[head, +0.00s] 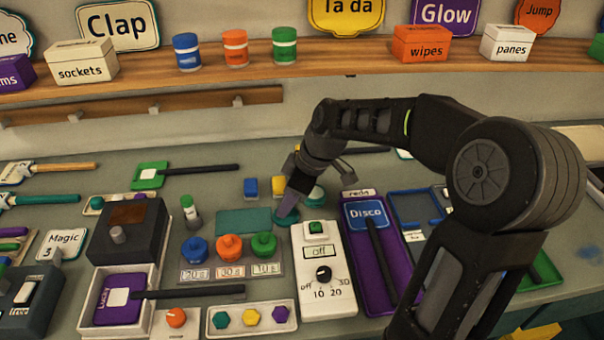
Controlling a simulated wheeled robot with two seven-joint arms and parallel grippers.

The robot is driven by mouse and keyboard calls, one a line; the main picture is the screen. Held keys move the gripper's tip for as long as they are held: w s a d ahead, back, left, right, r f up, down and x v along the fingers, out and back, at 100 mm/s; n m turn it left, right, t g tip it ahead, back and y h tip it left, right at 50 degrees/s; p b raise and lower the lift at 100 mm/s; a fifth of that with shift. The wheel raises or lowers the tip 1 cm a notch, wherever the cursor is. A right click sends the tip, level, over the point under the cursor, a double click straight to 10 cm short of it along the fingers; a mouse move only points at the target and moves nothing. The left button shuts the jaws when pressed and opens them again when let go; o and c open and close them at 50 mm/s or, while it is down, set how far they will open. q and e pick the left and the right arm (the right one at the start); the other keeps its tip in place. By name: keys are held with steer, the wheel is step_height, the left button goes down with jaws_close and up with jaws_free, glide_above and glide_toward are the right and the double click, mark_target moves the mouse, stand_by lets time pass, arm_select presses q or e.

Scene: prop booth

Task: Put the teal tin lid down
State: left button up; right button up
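The teal tin lid (287,219) is a small round piece low over the grey bench, just left of the white timer box. My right gripper (291,205) points down and left, with its dark fingers close together at the lid. It appears shut on the lid, though the fingers hide part of it. I cannot tell whether the lid touches the bench. A second round teal piece (316,195), pale at its upper part, stands behind and right of the fingers. A flat teal mat (243,222) lies left of the lid. My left gripper is not in view.
The white timer box (327,285) and a purple Disco tray (378,270) stand close on the right. Blue, orange and green knobs (229,249) stand at the front left. Small blue (250,187) and yellow (279,186) blocks stand behind. A shelf (350,62) runs along the back.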

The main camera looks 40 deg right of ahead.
steer(key=v, duration=1.1)
steer(key=shift+s+r+b, duration=0.15)
steer(key=shift+b, duration=0.25)
